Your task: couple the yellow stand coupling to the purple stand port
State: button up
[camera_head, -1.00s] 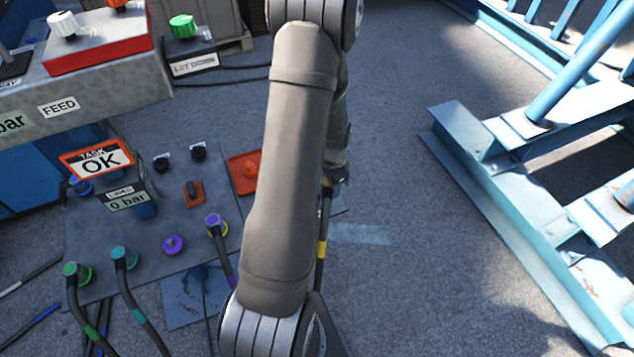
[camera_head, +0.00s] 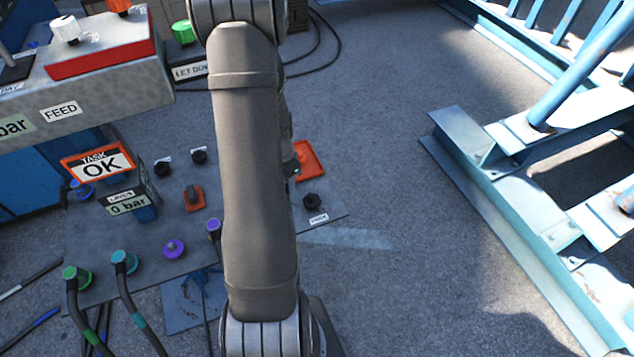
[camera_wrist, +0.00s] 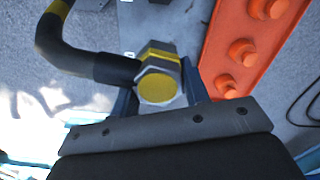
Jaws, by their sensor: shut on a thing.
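The yellow coupling (camera_wrist: 158,84) is a hexagonal metal fitting with a yellow face, on a bent black hose with a yellow band. It sits between the jaws of my gripper (camera_wrist: 160,92), which are shut on it. In the head view my arm hides the gripper and the coupling. The purple port (camera_head: 173,248), with no hose on it, stands on the grey panel to the left of my arm. A purple hose coupling (camera_head: 214,228) stands just right of it, partly hidden by my arm.
The panel also carries green (camera_head: 76,276) and teal (camera_head: 123,261) hose couplings, an orange-based switch (camera_head: 193,197) and a black hexagonal fitting (camera_head: 313,200). An orange plate (camera_head: 308,160) lies right of my arm; orange studs (camera_wrist: 240,50) show close by in the wrist view. A blue steel frame (camera_head: 500,190) stands right.

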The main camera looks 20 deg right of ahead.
aim_at(171, 243)
jog(key=w+a+n, duration=0.2)
jog(key=a, duration=0.7)
jog(key=w+a+n, duration=0.2)
jog(key=a, duration=0.7)
jog(key=shift+f, duration=0.15)
jog(key=s+a+n, duration=0.1)
jog(key=a, duration=0.5)
jog(key=s+a+n, duration=0.1)
jog(key=a, duration=0.5)
jog(key=s+a+n, duration=0.2)
jog(key=a, duration=0.4)
jog(key=shift+a+f, duration=0.2)
jog(key=shift+f, duration=4.4)
jog(key=shift+f, duration=0.45)
jog(key=o, duration=1.2)
jog(key=shift+r, duration=0.1)
notch_tip(171, 243, up, 17)
jog(key=shift+r, duration=0.15)
